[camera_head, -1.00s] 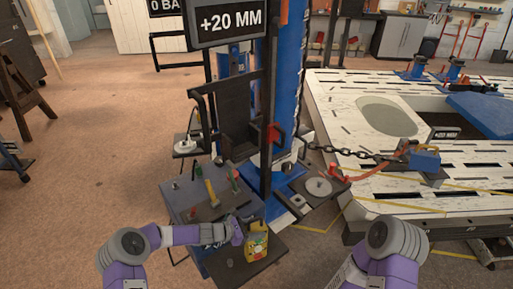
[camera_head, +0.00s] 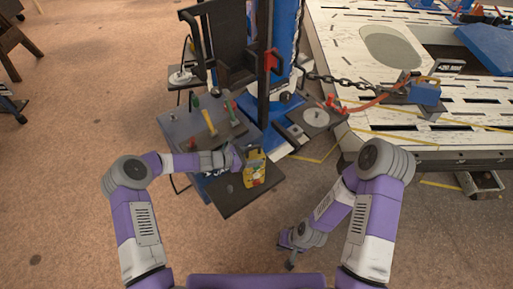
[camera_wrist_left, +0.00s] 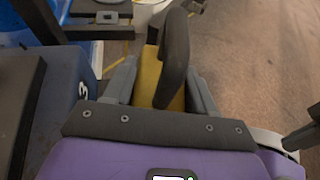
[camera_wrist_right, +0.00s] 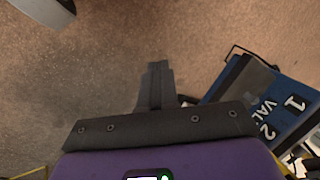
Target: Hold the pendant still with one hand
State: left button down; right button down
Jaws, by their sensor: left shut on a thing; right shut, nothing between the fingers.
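The pendant (camera_head: 254,173) is a small yellow box with a dark face and a black handle. It stands at the outer end of a dark shelf. My left gripper (camera_head: 240,160) is shut on it; in the left wrist view its yellow body (camera_wrist_left: 149,77) sits between the fingers, with the black handle arching above. The pendant's lower part is hidden there. My right gripper (camera_head: 290,249) hangs low over the floor, apart from the pendant. In the right wrist view its fingers (camera_wrist_right: 156,82) are together and empty.
A grey bench (camera_head: 180,128) with a hammer and screwdrivers lies beyond my left forearm. A blue column (camera_head: 283,50) and a chain (camera_head: 335,80) stand behind it. A large white slotted frame bench (camera_head: 345,45) fills the right. Open floor lies at the left.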

aim_at(256, 175)
jog(key=w+a+f+n+t+h, duration=0.1)
jog(key=w+a+f+t+h, duration=0.1)
jog(key=w+f+t+h, duration=0.45)
jog(key=w+a+r+n+t+h, duration=0.2)
jog(key=w+r+n+t, duration=0.1)
jog(key=w+r+t, duration=0.3)
jog(key=shift+w+a+r+h, duration=0.3)
jog(key=shift+w+r+h, duration=0.05)
jog(key=shift+w+r, duration=0.75)
jog(key=shift+w+t, duration=0.15)
jog(key=shift+t, duration=0.1)
jog(key=w+a, duration=0.3)
jog(key=w, duration=0.5)
jog(key=shift+a, duration=0.15)
jog(key=shift+w+a, duration=0.1)
jog(key=shift+w, duration=0.05)
dwell(0.9)
jog(key=shift+w+a, duration=0.1)
jog(key=shift+w, duration=0.1)
